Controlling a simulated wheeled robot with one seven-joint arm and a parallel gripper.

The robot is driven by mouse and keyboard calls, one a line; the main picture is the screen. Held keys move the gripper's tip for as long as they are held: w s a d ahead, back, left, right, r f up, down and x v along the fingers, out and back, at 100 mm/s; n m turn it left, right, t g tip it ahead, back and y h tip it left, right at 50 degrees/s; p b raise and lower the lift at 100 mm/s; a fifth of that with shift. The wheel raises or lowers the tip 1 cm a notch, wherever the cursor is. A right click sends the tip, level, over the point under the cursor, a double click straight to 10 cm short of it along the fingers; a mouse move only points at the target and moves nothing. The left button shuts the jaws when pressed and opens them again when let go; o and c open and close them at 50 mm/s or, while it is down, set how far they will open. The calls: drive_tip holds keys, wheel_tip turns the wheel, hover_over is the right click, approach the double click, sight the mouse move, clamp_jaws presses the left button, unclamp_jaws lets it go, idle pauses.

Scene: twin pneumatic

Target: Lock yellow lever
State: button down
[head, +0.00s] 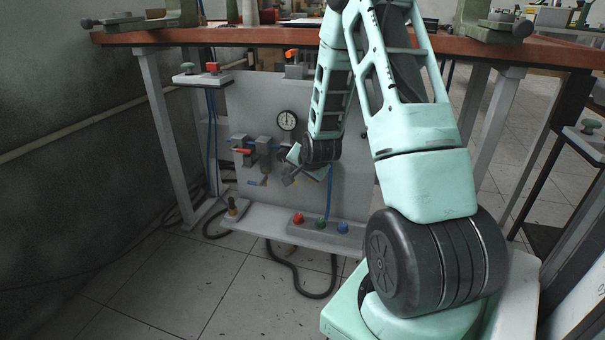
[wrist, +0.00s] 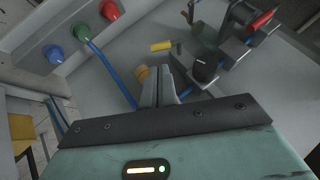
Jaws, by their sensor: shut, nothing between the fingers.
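In the wrist view, a short yellow bar (wrist: 161,46), which looks like the yellow lever, sits by the grey valve fittings on the panel. A rounded dull-yellow piece (wrist: 142,75) shows just left of my fingertips; I cannot tell whether it belongs to the same lever. My gripper (wrist: 158,72) is shut and empty, its fingers pointing at the panel just below the yellow bar in that picture. In the head view my gripper (head: 289,180) is at the panel's lower middle, right of the valves. I cannot tell whether the fingertips touch anything.
A grey panel (head: 350,190) stands under the brown workbench (head: 240,36). It carries a gauge (head: 287,120) and a red lever (head: 242,151). The red button (head: 298,218), green button (head: 320,224) and blue button (head: 342,227) sit on the ledge below. A blue hose (wrist: 112,72) passes near my fingers.

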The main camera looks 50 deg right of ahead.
drive_tip(key=b+x, duration=0.3)
drive_tip(key=x, duration=0.5)
drive_tip(key=shift+w+f, duration=0.2)
drive_tip(key=shift+f, duration=0.05)
drive_tip(key=shift+d, duration=0.1)
